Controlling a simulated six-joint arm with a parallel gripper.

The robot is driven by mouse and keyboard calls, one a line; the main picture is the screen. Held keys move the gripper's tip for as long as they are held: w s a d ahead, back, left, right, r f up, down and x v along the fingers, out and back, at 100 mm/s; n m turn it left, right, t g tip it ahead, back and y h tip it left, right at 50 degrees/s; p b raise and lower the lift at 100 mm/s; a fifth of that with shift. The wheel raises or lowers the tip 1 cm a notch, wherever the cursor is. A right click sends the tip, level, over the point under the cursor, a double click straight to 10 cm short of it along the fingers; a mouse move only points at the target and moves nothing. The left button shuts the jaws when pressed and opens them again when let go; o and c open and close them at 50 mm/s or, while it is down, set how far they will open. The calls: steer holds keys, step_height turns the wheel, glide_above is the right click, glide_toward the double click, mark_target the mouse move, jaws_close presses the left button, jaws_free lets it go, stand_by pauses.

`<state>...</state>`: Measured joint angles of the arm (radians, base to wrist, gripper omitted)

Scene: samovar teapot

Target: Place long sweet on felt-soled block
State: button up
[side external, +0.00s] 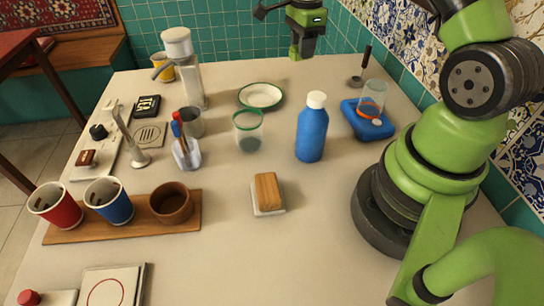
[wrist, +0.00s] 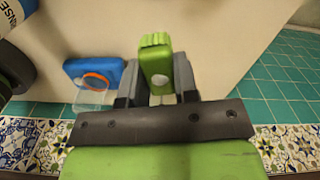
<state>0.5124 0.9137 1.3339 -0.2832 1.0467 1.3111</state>
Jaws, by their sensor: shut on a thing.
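The felt-soled block (side external: 267,190) is a wooden block on a pale sole, lying on the table in front of the blue bottle. My gripper (side external: 301,42) is raised at the far back of the table, well away from the block. In the wrist view my gripper (wrist: 158,85) is shut on a long green piece (wrist: 156,55) with a ribbed end and a pale round spot. I cannot tell for sure that this is the long sweet. The block's top is bare.
A blue bottle (side external: 312,130) and a green-rimmed glass (side external: 248,132) stand behind the block. A white plate (side external: 261,96) is farther back. A blue tray (side external: 360,124) with a glass is at right. Cups stand on a wooden board (side external: 120,229) at left. Table around the block is clear.

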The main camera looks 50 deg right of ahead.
steer(key=a+r+n, duration=0.2)
steer(key=a+n, duration=0.4)
steer(key=a, duration=0.9)
steer(key=n, duration=0.9)
glide_above(267, 186)
step_height(267, 186, down, 4)
steer(key=shift+r, duration=0.2)
steer(key=shift+f, duration=2.4)
steer(key=shift+f, duration=0.15)
steer(key=o, duration=0.9)
